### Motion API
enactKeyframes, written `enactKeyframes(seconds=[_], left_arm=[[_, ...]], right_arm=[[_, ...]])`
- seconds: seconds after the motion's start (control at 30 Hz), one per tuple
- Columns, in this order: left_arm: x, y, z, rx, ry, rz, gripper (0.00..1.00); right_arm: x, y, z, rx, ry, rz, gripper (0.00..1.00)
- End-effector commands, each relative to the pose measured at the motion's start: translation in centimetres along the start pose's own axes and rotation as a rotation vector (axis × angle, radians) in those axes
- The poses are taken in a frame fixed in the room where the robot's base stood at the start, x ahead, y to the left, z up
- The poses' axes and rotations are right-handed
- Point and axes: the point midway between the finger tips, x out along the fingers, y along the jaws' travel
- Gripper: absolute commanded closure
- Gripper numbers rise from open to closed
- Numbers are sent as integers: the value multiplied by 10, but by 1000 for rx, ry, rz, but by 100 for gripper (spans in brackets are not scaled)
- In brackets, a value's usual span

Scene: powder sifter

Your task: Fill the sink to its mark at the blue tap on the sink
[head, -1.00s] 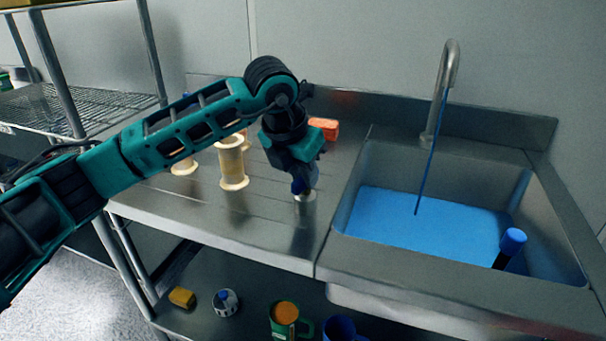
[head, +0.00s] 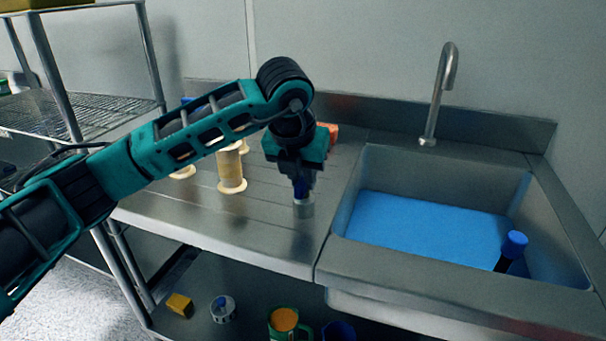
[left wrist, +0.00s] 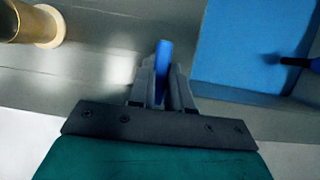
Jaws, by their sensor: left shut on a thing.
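The sink (head: 350,206) is at the right in the head view, with blue water (head: 425,228) lying well below its rim. The grey spout (head: 440,95) stands behind it, and no stream comes from it. The blue tap (head: 301,187) stands on a metal base on the counter, left of the sink. My left gripper (head: 301,180) points down over it and is shut on the blue tap handle, which also shows between the fingers in the left wrist view (left wrist: 163,72). No fill mark can be made out. My right gripper is not in view.
A black stick with a blue top (head: 515,243) stands in the sink's right corner. Cream spools (head: 231,170) and an orange block (head: 329,130) are on the counter. A yellow block (head: 179,305) and mugs (head: 284,320) are on the lower shelf. A wire rack (head: 75,115) stands left.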

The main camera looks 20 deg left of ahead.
Motion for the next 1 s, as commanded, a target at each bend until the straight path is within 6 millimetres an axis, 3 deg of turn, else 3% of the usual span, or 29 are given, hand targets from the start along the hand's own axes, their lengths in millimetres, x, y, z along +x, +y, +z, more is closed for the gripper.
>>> enactKeyframes(seconds=[0.07, 0.1, 0.33, 0.67, 0.77, 1.0], left_arm=[[2, 0, -3, 1, 11, 2, 100], [2, 0, -3, 1, 11, 2, 79], [2, 0, -2, 1, 7, 1, 57], [-5, 0, 0, 1, 1, -1, 56], [-18, 0, 0, 1, -1, 0, 56], [-71, 0, 1, 1, -1, -1, 56]], right_arm=[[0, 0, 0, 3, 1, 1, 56], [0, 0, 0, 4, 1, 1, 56], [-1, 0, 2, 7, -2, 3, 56], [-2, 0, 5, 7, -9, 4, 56], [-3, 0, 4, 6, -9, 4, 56], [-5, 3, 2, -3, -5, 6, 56]])
